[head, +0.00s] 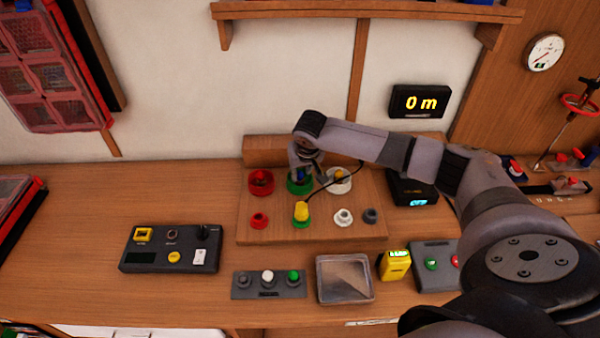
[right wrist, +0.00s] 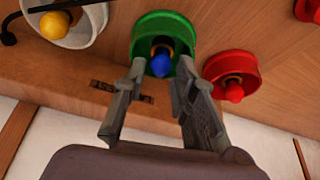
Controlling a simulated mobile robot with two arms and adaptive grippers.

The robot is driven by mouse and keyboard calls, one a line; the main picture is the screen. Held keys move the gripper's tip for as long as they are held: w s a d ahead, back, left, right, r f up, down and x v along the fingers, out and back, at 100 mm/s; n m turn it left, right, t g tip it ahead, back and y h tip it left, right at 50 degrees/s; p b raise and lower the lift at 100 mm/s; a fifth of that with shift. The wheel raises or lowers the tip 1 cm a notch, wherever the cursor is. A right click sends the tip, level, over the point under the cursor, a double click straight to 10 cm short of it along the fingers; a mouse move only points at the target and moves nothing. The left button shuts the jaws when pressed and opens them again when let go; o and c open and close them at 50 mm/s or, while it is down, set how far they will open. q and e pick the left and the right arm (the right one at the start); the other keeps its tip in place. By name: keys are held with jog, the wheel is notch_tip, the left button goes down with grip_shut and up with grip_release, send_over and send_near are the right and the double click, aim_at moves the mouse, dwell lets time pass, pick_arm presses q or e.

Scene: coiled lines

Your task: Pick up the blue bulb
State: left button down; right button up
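The blue bulb (right wrist: 162,65) sits in a green round holder (right wrist: 180,22) in the right wrist view. In the head view the green holder (head: 294,188) stands in the back row of a wooden board, and my right gripper partly hides the bulb. My right gripper (right wrist: 160,62) is open, with one finger on each side of the blue bulb in the picture. I cannot tell whether the fingers touch it. In the head view the right gripper (head: 305,162) points down over the green holder. My left gripper is not in view.
A red holder (right wrist: 232,72) with a red bulb and a white holder (right wrist: 90,30) with a yellow bulb flank the green one. A yellow bulb (head: 301,211) stands in the front row. A metal tray (head: 345,297) and control boxes (head: 172,249) lie in front of the wooden board (head: 270,232).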

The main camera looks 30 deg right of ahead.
aim_at(301, 172)
jog(key=shift+x, duration=1.1)
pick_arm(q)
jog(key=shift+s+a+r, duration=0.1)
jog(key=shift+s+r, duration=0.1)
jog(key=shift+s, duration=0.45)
pick_arm(e)
jog(key=c, duration=0.4)
jog(key=shift+r, duration=0.2)
